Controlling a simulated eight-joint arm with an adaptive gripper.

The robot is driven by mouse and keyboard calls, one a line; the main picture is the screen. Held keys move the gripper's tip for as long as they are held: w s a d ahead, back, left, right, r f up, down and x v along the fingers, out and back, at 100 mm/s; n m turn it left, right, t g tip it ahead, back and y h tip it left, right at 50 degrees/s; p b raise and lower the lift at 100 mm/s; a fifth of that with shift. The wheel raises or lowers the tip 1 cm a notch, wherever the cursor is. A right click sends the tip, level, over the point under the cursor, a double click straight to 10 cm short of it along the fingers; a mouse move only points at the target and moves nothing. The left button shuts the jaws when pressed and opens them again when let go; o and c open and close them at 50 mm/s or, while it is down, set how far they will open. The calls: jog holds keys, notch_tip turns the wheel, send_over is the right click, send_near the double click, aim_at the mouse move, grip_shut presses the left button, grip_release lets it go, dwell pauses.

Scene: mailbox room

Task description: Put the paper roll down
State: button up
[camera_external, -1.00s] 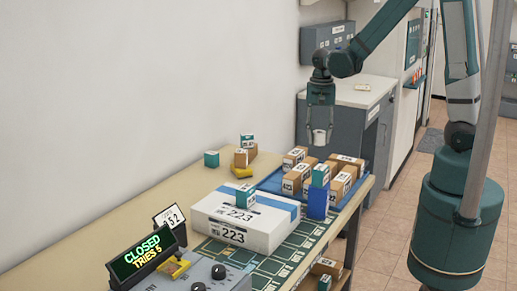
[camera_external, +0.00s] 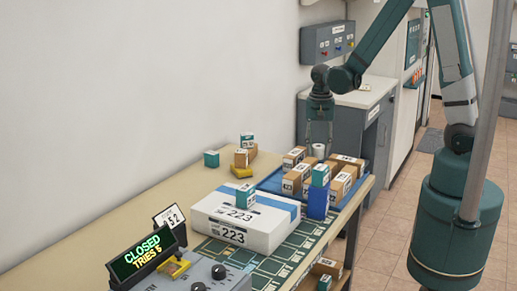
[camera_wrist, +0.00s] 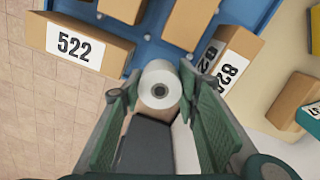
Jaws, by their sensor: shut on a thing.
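The white paper roll (camera_external: 318,151) is between the fingers of my gripper (camera_external: 319,138), low at the back end of the blue tray (camera_external: 262,184). In the wrist view my gripper (camera_wrist: 160,96) is shut on the roll (camera_wrist: 158,78), whose round end with a dark core hole faces the camera. The roll appears at the edge of the blue tray (camera_wrist: 150,50), among boxes. I cannot tell whether its underside touches anything.
Several brown labelled boxes fill the tray, including one marked 522 (camera_wrist: 75,45). A blue block (camera_external: 317,203) stands at its front right. A large white box (camera_external: 240,220) lies nearer the camera. A grey cabinet (camera_external: 345,100) stands behind the table.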

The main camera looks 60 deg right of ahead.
aim_at(319, 146)
jog(key=shift+f, duration=2.05)
jog(key=shift+f+b, duration=0.15)
jog(key=shift+b, duration=0.25)
jog(key=o, duration=0.5)
jog(key=shift+o, duration=0.6)
jog(key=shift+r, duration=0.25)
jog(key=shift+r+p, duration=0.9)
jog(key=shift+r, duration=5)
